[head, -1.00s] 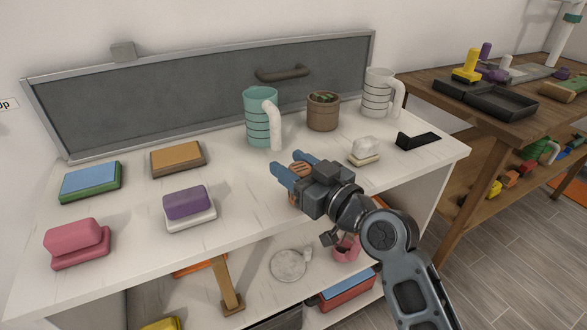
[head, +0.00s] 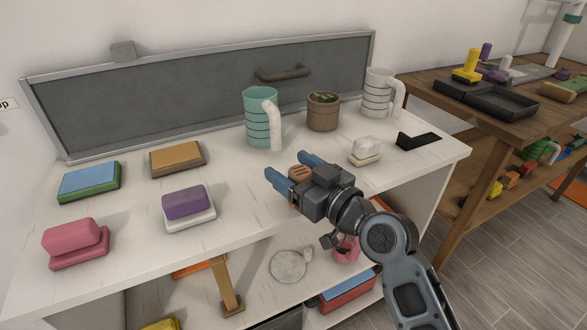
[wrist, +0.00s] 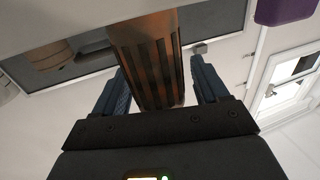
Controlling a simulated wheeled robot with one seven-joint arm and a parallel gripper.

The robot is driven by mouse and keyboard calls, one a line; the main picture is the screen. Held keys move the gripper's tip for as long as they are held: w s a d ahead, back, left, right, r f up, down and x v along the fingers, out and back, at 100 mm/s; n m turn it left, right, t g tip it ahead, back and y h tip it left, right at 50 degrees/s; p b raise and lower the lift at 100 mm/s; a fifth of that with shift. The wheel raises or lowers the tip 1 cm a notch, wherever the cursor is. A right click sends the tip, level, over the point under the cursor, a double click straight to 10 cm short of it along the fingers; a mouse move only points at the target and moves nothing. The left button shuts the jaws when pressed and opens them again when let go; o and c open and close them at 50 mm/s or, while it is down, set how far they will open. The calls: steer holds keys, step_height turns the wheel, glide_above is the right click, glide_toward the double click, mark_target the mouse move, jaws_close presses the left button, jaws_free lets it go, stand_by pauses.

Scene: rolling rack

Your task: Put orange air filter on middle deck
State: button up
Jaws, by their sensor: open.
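The orange air filter, a ribbed orange-brown cylinder (head: 299,172), shows between my fingers on the white top surface, near its front edge. In the wrist view the filter (wrist: 150,60) stands between the two blue fingers, with a gap to the right finger. My gripper (head: 288,166) is open around it; its body hides the filter's lower part in the head view. Whether a finger touches it, I cannot tell. Below the white top (head: 130,228) is a lower shelf (head: 262,303); which level is the middle deck is unclear.
A teal mug (head: 259,115), a brown pot (head: 323,112) and a white mug (head: 377,93) stand behind my gripper. A white lump (head: 365,150) and black bracket (head: 418,141) lie right. Purple (head: 186,203) and pink (head: 74,240) blocks lie left. A grey disc (head: 288,267) sits below.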

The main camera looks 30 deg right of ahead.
steer(key=shift+r, duration=0.1)
steer(key=f+b+v, duration=0.1)
steer(key=b+v, duration=0.1)
steer(key=v, duration=0.5)
steer(key=shift+s+d, duration=0.3)
steer(key=shift+d, duration=0.05)
